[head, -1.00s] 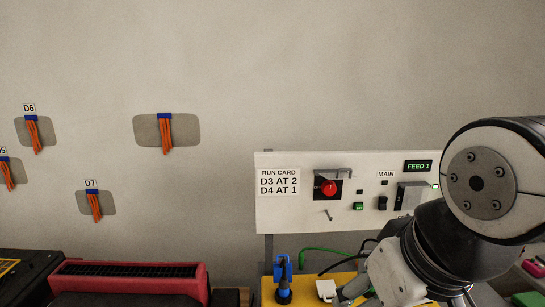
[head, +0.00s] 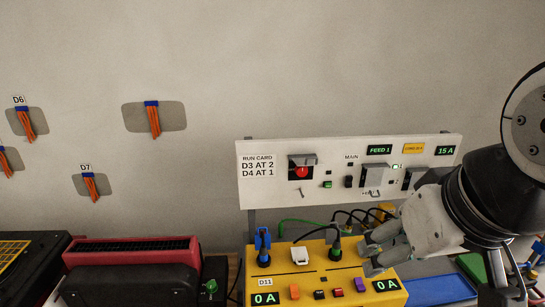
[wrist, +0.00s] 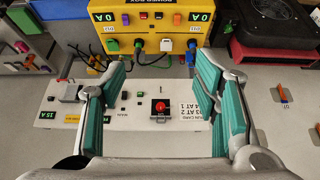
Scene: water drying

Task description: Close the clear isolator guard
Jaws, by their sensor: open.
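The white control panel (head: 270,195) stands behind the yellow power box. It carries a red knob (head: 302,172) with a grey flap (head: 302,159) above it. Farther right are a small clear-looking cover (head: 372,180) and a grey block (head: 413,178); I cannot tell for sure which part is the clear isolator guard. My gripper (head: 371,257) is open and empty, in front of the panel and over the right part of the power box. In the wrist view my open gripper (wrist: 160,70) frames the panel, with the red knob (wrist: 160,106) between its fingers.
The yellow power box (head: 310,258) holds plugs, cables and coloured switches close below my gripper. A blue plug (head: 263,246) stands at its left. A red and black machine (head: 130,265) is farther left. Orange cable bundles hang on the wall. The wall above the panel is clear.

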